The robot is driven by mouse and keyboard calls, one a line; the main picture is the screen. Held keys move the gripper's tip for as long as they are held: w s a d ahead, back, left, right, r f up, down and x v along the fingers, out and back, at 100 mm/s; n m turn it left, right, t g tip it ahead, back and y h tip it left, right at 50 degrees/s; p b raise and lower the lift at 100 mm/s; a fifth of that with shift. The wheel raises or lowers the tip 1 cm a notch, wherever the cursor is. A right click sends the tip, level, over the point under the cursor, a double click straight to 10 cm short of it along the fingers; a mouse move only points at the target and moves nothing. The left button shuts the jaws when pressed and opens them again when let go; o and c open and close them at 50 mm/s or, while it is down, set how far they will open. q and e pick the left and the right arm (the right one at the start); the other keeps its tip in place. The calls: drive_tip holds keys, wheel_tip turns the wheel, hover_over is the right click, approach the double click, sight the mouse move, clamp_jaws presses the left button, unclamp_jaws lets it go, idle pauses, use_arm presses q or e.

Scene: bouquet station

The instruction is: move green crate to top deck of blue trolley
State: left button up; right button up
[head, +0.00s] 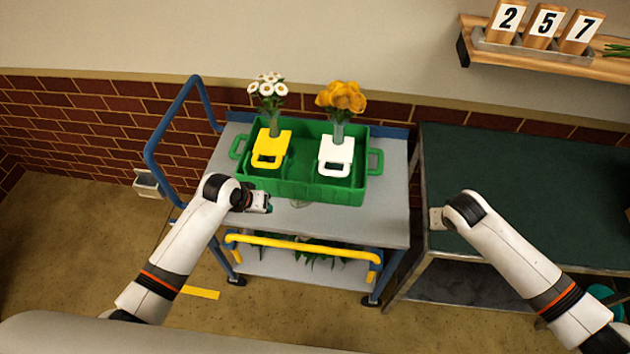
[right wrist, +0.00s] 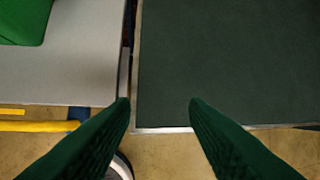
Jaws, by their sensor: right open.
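The green crate (head: 320,191) sits on the grey top deck (head: 375,225) of the blue trolley (head: 160,140). It holds a yellow holder (head: 271,148) with white flowers and a white holder (head: 336,155) with orange flowers. A crate corner shows in the right wrist view (right wrist: 22,22). My left gripper (head: 268,205) is over the deck, just in front of the crate's front left corner; its jaws are too small to read. My right gripper (head: 437,218) is by the dark table's left edge, right of the trolley. In the right wrist view its fingers (right wrist: 160,104) are apart and empty.
The dark green table (head: 510,160) is bare where visible and stands close beside the trolley. A yellow bar (head: 300,245) crosses the trolley's front, above a lower deck with greenery. A wall shelf (head: 540,57) holds numbered wooden blocks. A small bin (head: 148,183) is at left.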

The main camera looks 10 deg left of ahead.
drive_tip(key=a+v, duration=0.1)
drive_tip(key=v, duration=1)
drive_tip(key=shift+a+r, duration=0.25)
drive_tip(key=shift+r, duration=0.1)
